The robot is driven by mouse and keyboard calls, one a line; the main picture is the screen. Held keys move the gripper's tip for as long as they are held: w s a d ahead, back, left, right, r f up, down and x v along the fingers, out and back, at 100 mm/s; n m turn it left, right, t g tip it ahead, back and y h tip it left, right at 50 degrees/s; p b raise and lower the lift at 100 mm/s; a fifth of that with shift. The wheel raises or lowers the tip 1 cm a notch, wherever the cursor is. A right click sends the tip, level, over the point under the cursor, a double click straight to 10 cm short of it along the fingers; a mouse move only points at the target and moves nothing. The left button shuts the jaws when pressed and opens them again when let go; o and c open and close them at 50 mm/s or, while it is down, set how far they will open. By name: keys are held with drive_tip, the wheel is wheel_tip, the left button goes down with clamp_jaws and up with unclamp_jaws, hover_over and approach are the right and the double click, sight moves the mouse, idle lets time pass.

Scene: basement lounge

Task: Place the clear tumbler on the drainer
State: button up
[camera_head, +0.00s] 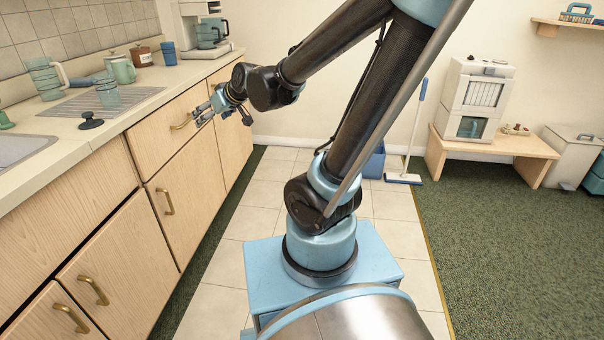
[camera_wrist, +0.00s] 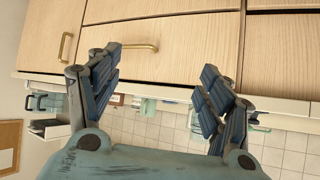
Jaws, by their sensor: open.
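A clear, bluish tumbler (camera_head: 108,94) stands upright on the counter at the left in the head view, and its base appears to be within the ribbed drainer (camera_head: 72,108). The drainer is a flat grooved grey panel beside the sink. My gripper (camera_head: 203,112) is in front of the wooden cabinet face, to the right of the drainer and tumbler, apart from both. In the wrist view my gripper (camera_wrist: 161,66) is open, with nothing between its fingers and a drawer front beyond. I cannot make out the tumbler for sure in the wrist view.
On the counter (camera_head: 105,128) are a clear jug (camera_head: 45,78), a green mug (camera_head: 122,69), a brown pot (camera_head: 141,55), a blue cup (camera_head: 168,53), a black stopper (camera_head: 91,120) and a coffee maker (camera_head: 205,32). Brass handles (camera_head: 181,122) project from the cabinets.

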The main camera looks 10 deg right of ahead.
drive_tip(key=s+d+f+m+g+h, duration=0.3)
drive_tip(key=s+d+f, duration=0.3)
drive_tip(key=s+d, duration=0.5)
drive_tip(key=s+d+f+m+g+h, duration=0.3)
drive_tip(key=s+d+f, duration=0.3)
drive_tip(key=s+d, duration=0.5)
drive_tip(key=shift+s+d+m+h, duration=0.15)
drive_tip(key=shift+d+m+h, duration=0.25)
drive_tip(key=shift+d, duration=0.75)
drive_tip(key=shift+w+f, duration=0.1)
drive_tip(key=shift+w, duration=0.35)
